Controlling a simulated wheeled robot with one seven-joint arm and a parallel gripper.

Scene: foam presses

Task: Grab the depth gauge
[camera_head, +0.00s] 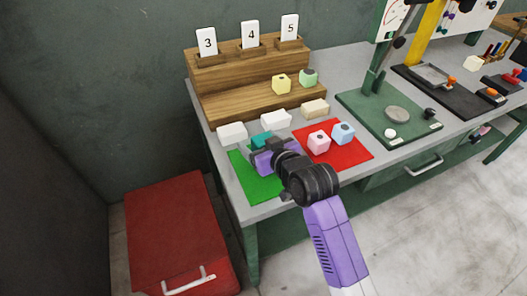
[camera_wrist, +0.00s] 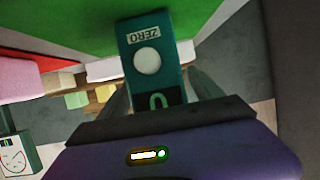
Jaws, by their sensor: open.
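The depth gauge, a teal block, shows in the head view (camera_head: 260,137) by the green mat (camera_head: 256,182), partly hidden by my gripper. In the wrist view the depth gauge (camera_wrist: 150,42) fills the middle, with a ZERO label, a round white button and a dark end with a teal loop. My gripper (camera_head: 267,144) is open at the gauge. In the wrist view its grey fingers stand on either side of the gauge's near end. Whether either finger touches the gauge is hidden.
A red mat (camera_head: 352,155) with a pink block (camera_head: 319,141) and a blue block (camera_head: 343,132) lies to the right. White blocks (camera_head: 232,132) and a wooden stepped rack (camera_head: 239,100) stand behind. A green press base (camera_head: 372,128) is farther right.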

